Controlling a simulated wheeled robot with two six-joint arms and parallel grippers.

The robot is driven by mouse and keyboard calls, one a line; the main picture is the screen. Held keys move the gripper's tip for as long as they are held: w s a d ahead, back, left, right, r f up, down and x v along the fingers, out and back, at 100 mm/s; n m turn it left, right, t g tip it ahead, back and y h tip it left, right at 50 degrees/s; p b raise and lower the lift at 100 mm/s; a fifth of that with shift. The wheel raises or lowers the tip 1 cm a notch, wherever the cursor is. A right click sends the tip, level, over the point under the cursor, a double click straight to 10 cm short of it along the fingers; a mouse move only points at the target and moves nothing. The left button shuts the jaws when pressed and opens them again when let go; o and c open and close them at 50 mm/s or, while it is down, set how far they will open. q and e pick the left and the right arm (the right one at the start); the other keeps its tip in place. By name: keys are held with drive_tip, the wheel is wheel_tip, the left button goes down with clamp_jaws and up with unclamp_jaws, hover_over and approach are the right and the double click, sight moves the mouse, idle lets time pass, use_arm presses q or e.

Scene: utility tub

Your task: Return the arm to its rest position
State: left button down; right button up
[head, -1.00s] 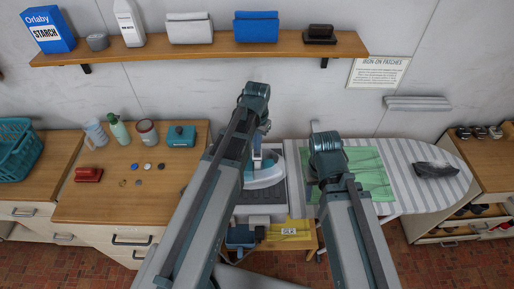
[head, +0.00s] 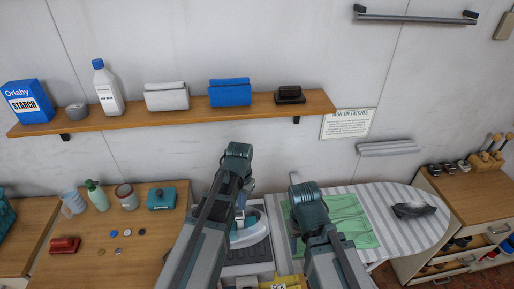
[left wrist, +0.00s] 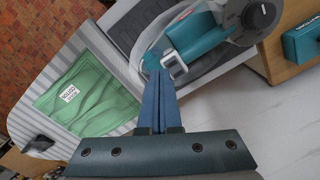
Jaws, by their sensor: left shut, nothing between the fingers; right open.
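My left arm reaches up from below in the head view and folds down past its elbow. My left gripper (head: 238,222) is mostly hidden there, close to a teal and white iron (head: 254,234) on a grey stand. In the left wrist view the blue fingers of my left gripper (left wrist: 161,82) are shut together and empty.
A green cloth (head: 345,222) and a dark piece (head: 414,210) lie on the striped board. A wooden counter (head: 120,262) on the left holds a mug, bottle, tin and red brush (head: 65,245).

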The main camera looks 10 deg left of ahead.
use_arm(q)
drive_tip(key=s+d+f+y+b, duration=0.1)
drive_tip(key=s+d+f+b, duration=0.7)
drive_tip(key=s+f+b, duration=0.2)
drive_tip(key=s+f, duration=0.1)
drive_tip(key=s, duration=0.1)
drive_tip(key=shift+s+d+f+m, duration=0.25)
drive_tip(key=shift+s+d+m, duration=0.15)
